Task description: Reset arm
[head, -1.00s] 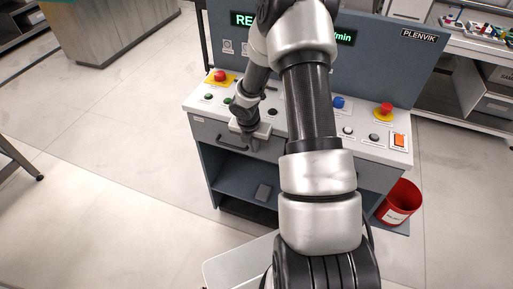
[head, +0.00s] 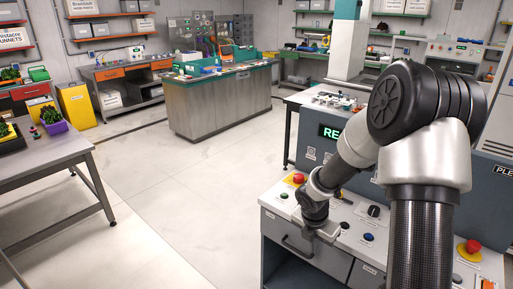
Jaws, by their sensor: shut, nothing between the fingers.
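My arm rises at the right of the head view and bends over the control console (head: 290,212). My gripper (head: 314,242) is small in the picture, near the console's front edge above a drawer handle. It is shut with nothing in it. The fingertips are partly hidden, and I cannot tell whether they touch the console.
The console carries red stop buttons (head: 473,246), a blue button (head: 368,237) and a grey upright panel (head: 490,190). A steel table (head: 60,160) stands at the left and a metal counter (head: 215,105) at the back. The floor between them is clear.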

